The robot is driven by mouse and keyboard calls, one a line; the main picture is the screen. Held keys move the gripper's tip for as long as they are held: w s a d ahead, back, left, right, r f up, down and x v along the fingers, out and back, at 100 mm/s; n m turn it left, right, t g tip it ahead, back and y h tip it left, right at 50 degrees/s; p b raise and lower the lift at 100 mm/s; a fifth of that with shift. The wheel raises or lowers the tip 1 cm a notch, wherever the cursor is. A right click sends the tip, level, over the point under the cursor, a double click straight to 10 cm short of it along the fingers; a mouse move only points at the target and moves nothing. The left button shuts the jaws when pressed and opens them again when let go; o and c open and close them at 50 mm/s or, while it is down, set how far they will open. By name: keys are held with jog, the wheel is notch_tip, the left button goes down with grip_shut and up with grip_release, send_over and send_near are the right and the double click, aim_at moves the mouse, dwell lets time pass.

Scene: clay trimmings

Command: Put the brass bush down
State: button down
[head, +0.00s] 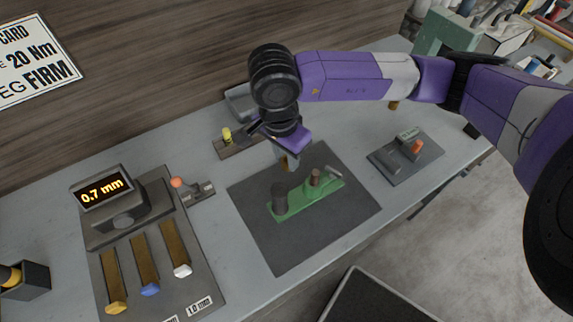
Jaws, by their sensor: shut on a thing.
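My gripper (289,160) points down above the back part of a dark mat (275,250). It is shut on a small brass-coloured piece, the brass bush (284,163), which is mostly hidden by the fingers. A green fixture (295,205) lies on the mat, just in front of my gripper. It carries a dark grey cylinder (279,196) at its left and a brown post (315,177) nearer its right end. The bush looks apart from the fixture; its height above the mat is hard to tell.
A gauge (101,190) reading 0.7 mm stands left, behind several coloured-tip tools. A small stand with an orange ball (176,182) is left of the mat. A grey plate with an orange knob (416,146) lies right. The mat's front is clear.

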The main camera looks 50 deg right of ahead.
jog(key=shift+f, duration=2.3)
jog(key=shift+f, duration=0.2)
jog(key=c, duration=1.1)
grip_release()
jog(key=shift+r, duration=0.1)
jog(key=shift+r, duration=0.1)
